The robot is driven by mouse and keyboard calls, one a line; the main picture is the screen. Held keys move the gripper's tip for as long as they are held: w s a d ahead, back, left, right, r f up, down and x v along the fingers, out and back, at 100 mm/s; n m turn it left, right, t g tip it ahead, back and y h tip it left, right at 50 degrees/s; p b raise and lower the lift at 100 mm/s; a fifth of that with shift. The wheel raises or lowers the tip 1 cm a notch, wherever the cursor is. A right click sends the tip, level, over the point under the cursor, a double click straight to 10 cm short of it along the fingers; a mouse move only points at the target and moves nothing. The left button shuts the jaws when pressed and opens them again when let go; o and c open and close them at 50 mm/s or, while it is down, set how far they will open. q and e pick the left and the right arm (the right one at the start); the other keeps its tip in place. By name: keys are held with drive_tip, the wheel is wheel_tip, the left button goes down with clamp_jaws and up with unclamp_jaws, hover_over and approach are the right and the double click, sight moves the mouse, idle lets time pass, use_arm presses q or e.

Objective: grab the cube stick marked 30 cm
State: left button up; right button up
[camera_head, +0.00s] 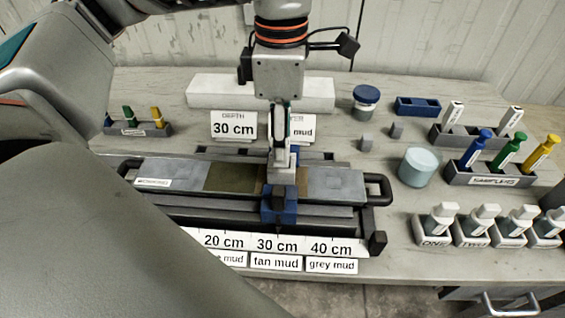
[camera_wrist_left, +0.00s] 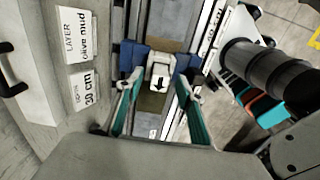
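A white block with a black arrow (camera_wrist_left: 159,77) stands on a blue carriage (camera_head: 279,205) across the long core tray (camera_head: 340,184). The carriage is at the "30 cm" mark of the scale (camera_head: 277,244), above "tan mud". I read no "30 cm" on the white block itself. My left gripper (camera_head: 280,148) points straight down over it. In the left wrist view its two teal-padded fingers (camera_wrist_left: 160,88) stand apart, one on each side of the white block, with gaps visible. A separate "DEPTH 30 cm" card (camera_head: 233,127) stands behind the tray. My right gripper is not in view.
A pale block (camera_head: 212,90) holds the cards at the back. Right of the tray are a pale blue cylinder (camera_head: 417,166), a blue-lidded jar (camera_head: 366,98), a rack of coloured samplers (camera_head: 490,177) and several white bottles (camera_head: 482,217). A black handle (camera_head: 379,186) ends the tray.

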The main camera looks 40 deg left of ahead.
use_arm(q)
wheel_tip(320, 180, down, 2)
drive_tip(key=shift+f, duration=0.1)
clamp_jaws()
